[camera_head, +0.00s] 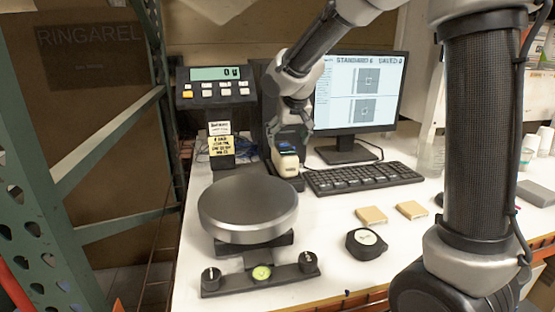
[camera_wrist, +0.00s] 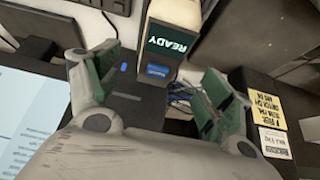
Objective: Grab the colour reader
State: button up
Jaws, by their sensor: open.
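The colour reader (camera_wrist: 172,42) shows in the wrist view as a cream-sided device with a dark screen reading READY and a small blue label. The reader's near end lies just beyond the fingertips. Contact is not visible.
A scale with a round grey pan (camera_head: 248,208) and raised display (camera_head: 216,86) stands left. A monitor (camera_head: 362,90) and keyboard (camera_head: 362,177) are right of the reader. A tape measure (camera_head: 366,243) and two tan blocks (camera_head: 371,215) lie in front. A green rack post stands far left.

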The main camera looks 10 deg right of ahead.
aim_at(285, 149)
jog(key=x, duration=0.7)
jog(key=shift+s+f, duration=0.1)
jog(key=shift+f, duration=0.15)
jog(key=shift+r, duration=0.1)
jog(key=c, duration=1.6)
